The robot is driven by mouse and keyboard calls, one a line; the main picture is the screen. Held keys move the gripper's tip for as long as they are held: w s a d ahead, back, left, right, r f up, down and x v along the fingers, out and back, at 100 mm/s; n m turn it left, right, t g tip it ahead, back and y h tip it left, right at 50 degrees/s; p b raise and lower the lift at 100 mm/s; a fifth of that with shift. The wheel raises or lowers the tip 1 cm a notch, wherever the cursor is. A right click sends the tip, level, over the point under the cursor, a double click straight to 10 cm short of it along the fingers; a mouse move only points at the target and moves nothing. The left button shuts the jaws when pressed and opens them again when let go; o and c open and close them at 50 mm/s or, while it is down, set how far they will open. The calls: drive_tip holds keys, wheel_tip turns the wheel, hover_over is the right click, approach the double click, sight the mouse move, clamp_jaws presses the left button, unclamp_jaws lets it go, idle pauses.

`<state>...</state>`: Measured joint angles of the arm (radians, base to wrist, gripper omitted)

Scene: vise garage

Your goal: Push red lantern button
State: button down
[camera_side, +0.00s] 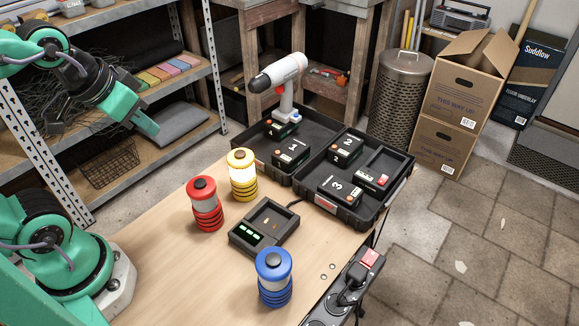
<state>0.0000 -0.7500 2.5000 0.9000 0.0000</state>
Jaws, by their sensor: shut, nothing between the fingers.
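The red lantern (206,212) stands upright on the wooden workbench, left of the middle. It has a red cap, a pale glass band and a red ribbed base. Its dark round button (201,183) is on top of the cap. My gripper (147,124) is shut and empty, raised up and to the left of the red lantern, well apart from it. Nothing covers the lantern's top in this view.
A yellow lantern (242,172) with a bright glass stands close behind and right of the red one. A blue lantern (274,280) is at the front. A black charger (264,226) and an open tool case (368,210) lie to the right.

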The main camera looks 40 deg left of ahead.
drive_tip(key=shift+w+d+r+n, duration=0.1)
drive_tip(key=shift+n, duration=0.2)
wheel_tip(320, 180, up, 2)
drive_tip(key=n+g, duration=0.6)
drive_tip(key=n, duration=1.1)
hover_over(200, 182)
drive_tip(key=shift+r, duration=0.1)
wheel_tip(200, 182, down, 14)
idle(0.9)
